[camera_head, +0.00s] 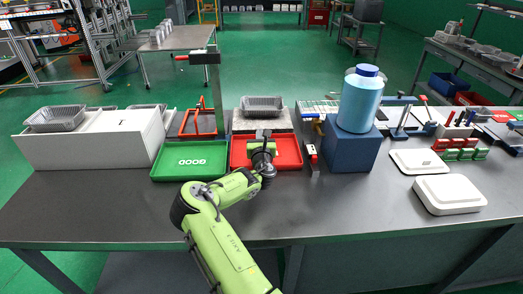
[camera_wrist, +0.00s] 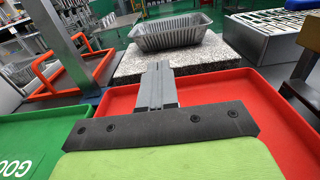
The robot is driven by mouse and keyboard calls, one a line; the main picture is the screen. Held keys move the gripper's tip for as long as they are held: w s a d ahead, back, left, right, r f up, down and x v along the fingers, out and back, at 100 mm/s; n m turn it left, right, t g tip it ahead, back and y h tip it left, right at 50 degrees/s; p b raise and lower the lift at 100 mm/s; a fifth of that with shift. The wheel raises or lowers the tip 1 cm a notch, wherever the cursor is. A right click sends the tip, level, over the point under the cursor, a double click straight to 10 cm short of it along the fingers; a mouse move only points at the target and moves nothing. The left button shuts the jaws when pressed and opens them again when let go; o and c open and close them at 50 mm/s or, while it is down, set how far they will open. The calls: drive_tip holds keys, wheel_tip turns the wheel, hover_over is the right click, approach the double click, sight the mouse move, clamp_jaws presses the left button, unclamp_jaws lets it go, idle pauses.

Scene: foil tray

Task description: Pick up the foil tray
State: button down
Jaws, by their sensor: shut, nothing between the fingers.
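A silver foil tray (camera_head: 263,104) sits upright on a speckled granite block (camera_head: 244,124) at the back middle of the bench. In the wrist view the foil tray (camera_wrist: 175,37) is beyond the fingertips, with its open top up. My gripper (camera_head: 265,135) is over the red tray (camera_head: 289,151), on the near side of the foil tray. In the wrist view my gripper (camera_wrist: 158,68) has its fingers together, with nothing held. They appear apart from the foil tray. Another foil tray (camera_head: 57,118) sits on the white box at the left.
A green tray (camera_head: 178,173) and an orange-red frame (camera_head: 198,122) by a grey post stand left. A blue bottle (camera_head: 358,103) on a dark blue box (camera_head: 350,152) stands right. White lidded boxes (camera_head: 448,193) lie further right. The bench's front left is bare.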

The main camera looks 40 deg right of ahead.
drive_tip(key=b+v, duration=0.1)
drive_tip(key=v, duration=0.8)
drive_tip(key=shift+f+b, duration=0.1)
drive_tip(key=shift+b, duration=0.2)
drive_tip(key=shift+s+a, duration=0.15)
drive_tip(key=shift+s, duration=0.1)
drive_tip(key=c, duration=1.8)
unclamp_jaws()
